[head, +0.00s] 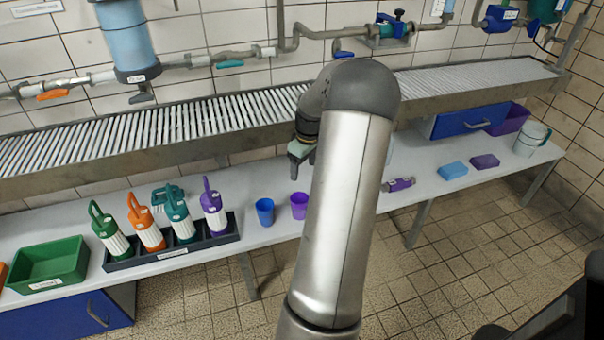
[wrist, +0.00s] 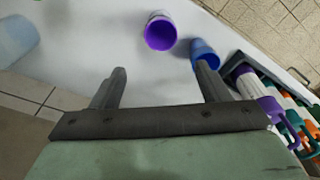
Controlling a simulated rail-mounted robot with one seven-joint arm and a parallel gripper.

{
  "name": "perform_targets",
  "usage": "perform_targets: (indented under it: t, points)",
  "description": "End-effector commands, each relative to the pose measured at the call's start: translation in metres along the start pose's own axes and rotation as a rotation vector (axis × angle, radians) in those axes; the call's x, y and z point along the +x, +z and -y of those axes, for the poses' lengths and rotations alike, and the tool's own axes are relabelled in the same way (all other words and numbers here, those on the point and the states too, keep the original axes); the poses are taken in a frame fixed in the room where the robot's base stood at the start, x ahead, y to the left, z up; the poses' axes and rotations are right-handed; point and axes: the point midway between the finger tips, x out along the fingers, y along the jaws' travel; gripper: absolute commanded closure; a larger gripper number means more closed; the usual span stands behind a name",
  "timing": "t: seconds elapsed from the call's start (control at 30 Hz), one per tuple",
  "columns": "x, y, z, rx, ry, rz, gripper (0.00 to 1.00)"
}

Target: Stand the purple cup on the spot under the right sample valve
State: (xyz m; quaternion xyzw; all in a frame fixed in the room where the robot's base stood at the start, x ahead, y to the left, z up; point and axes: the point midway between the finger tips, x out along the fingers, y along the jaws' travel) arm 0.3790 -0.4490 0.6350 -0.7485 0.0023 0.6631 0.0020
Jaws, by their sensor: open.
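The purple cup (head: 299,205) stands on the white bench, just right of the blue cup (head: 265,211). In the wrist view the purple cup (wrist: 160,31) is ahead of the open fingers, near the top middle, with its open mouth showing. The blue cup (wrist: 204,54) is to its right, partly behind the right fingertip. My gripper (head: 301,150) is above and behind the cups in the head view; in the wrist view my gripper (wrist: 163,82) has its two fingers wide apart with nothing between them. The spot and the right sample valve cannot be made out for sure.
A dark rack (head: 175,245) with several colored bottles stands left of the cups. A green bin (head: 48,262) is further left. A slatted grating (head: 160,126) runs above the bench's back. A purple item (head: 399,184), blue block (head: 453,170) and jug (head: 531,138) lie to the right.

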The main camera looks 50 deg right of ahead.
Motion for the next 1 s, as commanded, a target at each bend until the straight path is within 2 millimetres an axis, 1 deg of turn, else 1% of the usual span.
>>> perform_targets:
  t: [0.03,0.1,0.33,0.37,0.43,0.47,0.57,0.6,0.63,0.67,0.7,0.73,0.77,0.8,0.83,0.87,0.9,0.97,1.0]
  points:
    - [-0.007,0.0,0.0,0.0,0.002,0.0,0.31]
    - [-0.011,0.0,0.0,0.0,0.002,0.0,0.31]
    - [-0.014,-0.001,0.002,-0.002,0.0,0.001,0.31]
    - [-0.015,-0.003,0.005,-0.004,0.0,0.004,0.31]
    - [-0.019,-0.011,0.023,-0.015,0.0,0.015,0.31]
    - [-0.021,-0.017,0.035,-0.023,0.0,0.023,0.31]
    - [-0.032,-0.034,0.092,-0.048,0.005,0.06,0.31]
    - [-0.038,-0.039,0.122,-0.056,0.009,0.078,0.31]
    - [-0.042,-0.042,0.146,-0.062,0.012,0.09,0.31]
    - [-0.047,-0.042,0.17,-0.064,0.016,0.103,0.31]
    - [-0.053,-0.04,0.201,-0.068,0.023,0.117,0.31]
    - [-0.057,-0.037,0.225,-0.069,0.027,0.127,0.31]
    - [-0.062,-0.032,0.247,-0.068,0.032,0.134,0.31]
    - [-0.067,-0.024,0.276,-0.067,0.037,0.142,0.31]
    - [-0.071,-0.016,0.297,-0.067,0.041,0.146,0.31]
    - [-0.074,-0.006,0.317,-0.064,0.043,0.15,0.31]
    - [-0.078,0.007,0.342,-0.06,0.045,0.153,0.31]
    - [-0.081,0.03,0.373,-0.053,0.044,0.158,0.31]
    - [-0.083,0.045,0.39,-0.049,0.041,0.159,0.31]
